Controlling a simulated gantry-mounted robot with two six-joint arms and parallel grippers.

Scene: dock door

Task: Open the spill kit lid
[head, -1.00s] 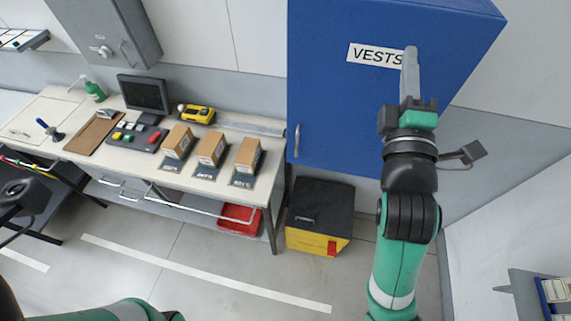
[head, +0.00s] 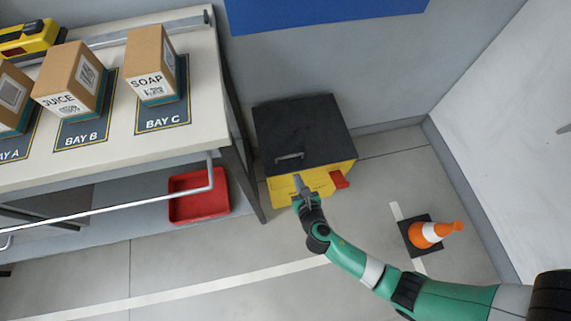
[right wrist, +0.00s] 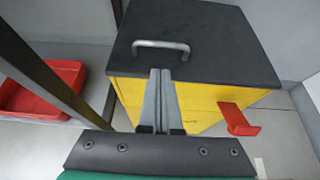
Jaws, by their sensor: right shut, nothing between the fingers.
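The spill kit is a yellow box (head: 316,180) with a black lid (head: 305,128), on the floor against the wall. The lid is down. A grey handle (head: 290,157) sits near the lid's front edge; it also shows in the right wrist view (right wrist: 161,45). A red latch or pedal (head: 340,179) sticks out at the front right of the box. My right gripper (head: 297,178) is shut and empty in front of the box, its fingertips just short of the handle. In the right wrist view the two fingers (right wrist: 162,72) lie together below the handle. My left gripper is out of view.
A workbench (head: 190,135) with boxes stands to the left, its leg close to the spill kit. A red tray (head: 199,195) lies under it. An orange cone (head: 434,233) stands at the right.

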